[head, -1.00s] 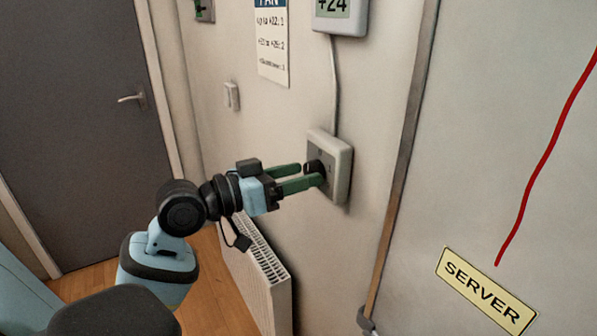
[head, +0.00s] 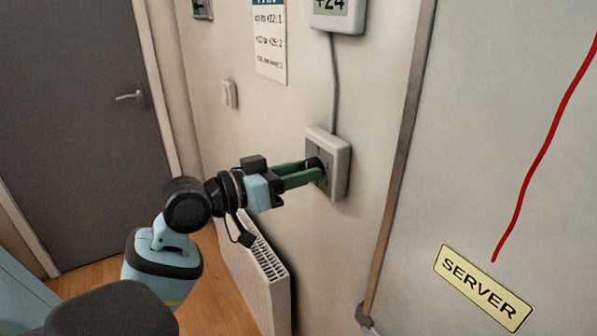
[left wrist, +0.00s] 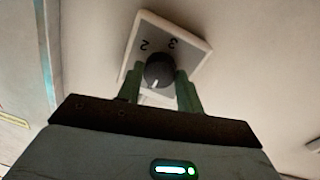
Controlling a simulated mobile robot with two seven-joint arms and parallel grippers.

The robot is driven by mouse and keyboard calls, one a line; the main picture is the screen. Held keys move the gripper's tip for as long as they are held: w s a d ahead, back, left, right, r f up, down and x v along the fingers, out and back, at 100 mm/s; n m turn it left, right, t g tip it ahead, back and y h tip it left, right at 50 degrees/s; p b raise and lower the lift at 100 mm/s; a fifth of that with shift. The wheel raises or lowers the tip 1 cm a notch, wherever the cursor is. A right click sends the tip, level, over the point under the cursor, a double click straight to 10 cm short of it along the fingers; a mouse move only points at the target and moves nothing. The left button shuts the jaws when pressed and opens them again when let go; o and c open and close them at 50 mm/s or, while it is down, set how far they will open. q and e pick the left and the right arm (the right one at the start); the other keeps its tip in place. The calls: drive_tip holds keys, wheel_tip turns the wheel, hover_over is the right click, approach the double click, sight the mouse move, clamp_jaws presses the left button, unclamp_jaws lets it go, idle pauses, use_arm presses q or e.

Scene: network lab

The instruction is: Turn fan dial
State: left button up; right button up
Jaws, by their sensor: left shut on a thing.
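The fan dial is a dark round knob (left wrist: 159,71) on a pale square wall box (head: 343,170). In the left wrist view the box (left wrist: 195,45) shows the marks 2 and 3 beyond the knob, and a white pointer line on the knob aims towards the gripper side. My left gripper (head: 318,168) reaches in from the left with its green fingers on both sides of the knob, shut on it. In the head view the fingers hide part of the knob. My right gripper is not in view.
A display reading +24 (head: 338,12) hangs above the box, joined by a grey cable (head: 334,85). A fan notice (head: 270,45) and a light switch (head: 230,94) are on the wall. A white radiator (head: 258,275) stands below my arm. A server cabinet (head: 500,130) is at right.

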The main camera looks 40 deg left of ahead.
use_arm(q)
drive_tip(key=m, duration=0.4)
drive_tip(key=m+p, duration=0.1)
drive_tip(key=m, duration=0.3)
drive_tip(key=m+p, duration=0.1)
drive_tip(key=m, duration=0.3)
drive_tip(key=shift+s+r+m+y, duration=0.1)
drive_tip(key=shift+r+m+y, duration=0.2)
drive_tip(key=shift+y, duration=0.1)
drive_tip(key=shift+d+f+m+y+p, duration=0.15)
drive_tip(key=shift+m+p, duration=0.3)
drive_tip(key=shift+m, duration=1.25)
drive_tip(key=shift+a+m+y+p, duration=0.1)
drive_tip(key=shift+m+p, duration=0.35)
drive_tip(key=shift+m, duration=1.25)
drive_tip(key=shift+d+f+m+y+p, duration=0.15)
drive_tip(key=shift+m+p, duration=0.3)
drive_tip(key=shift+m, duration=1.25)
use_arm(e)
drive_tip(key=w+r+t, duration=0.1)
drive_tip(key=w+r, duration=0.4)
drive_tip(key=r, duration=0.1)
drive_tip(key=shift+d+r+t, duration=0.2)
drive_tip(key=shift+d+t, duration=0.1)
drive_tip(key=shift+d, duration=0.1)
use_arm(q)
drive_tip(key=shift+r, duration=0.1)
